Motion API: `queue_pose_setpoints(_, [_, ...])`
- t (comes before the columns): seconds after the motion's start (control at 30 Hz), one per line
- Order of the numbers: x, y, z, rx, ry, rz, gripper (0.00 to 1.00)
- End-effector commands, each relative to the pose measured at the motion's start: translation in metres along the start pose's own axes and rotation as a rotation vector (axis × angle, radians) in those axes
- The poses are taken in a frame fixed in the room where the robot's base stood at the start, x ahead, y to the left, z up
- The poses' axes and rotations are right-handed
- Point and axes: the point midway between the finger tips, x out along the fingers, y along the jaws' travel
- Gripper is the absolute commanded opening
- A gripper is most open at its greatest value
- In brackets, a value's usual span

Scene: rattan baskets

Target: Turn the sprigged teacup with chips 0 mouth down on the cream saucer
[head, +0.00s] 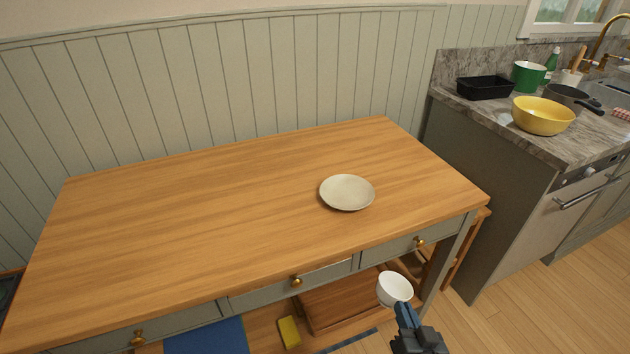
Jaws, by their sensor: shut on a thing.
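The cream saucer (347,192) lies flat on the wooden table (200,225), right of its middle and close to the front edge, with nothing on it. My gripper (404,309) is shut on a white teacup (395,294) at the cup's near side. The cup is held in front of the table's front edge, below and to the right of the saucer in the picture, apart from it. Its mouth seems to face up toward the camera. Its sprigs and any chips are too small to make out. My fingertips are partly hidden against the cup.
The table top around the saucer is clear. Drawers with brass knobs (296,281) line its front. Right of the table, a counter holds a yellow bowl (543,117), a black tray (485,88), a green pot (528,75) and a dark pan (570,97).

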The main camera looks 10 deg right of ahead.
Motion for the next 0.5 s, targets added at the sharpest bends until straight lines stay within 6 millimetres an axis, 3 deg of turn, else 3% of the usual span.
queue_pose_setpoints(0.5, [-0.0005,0.0025,0.007,0.064,-0.049,0.079,0.0])
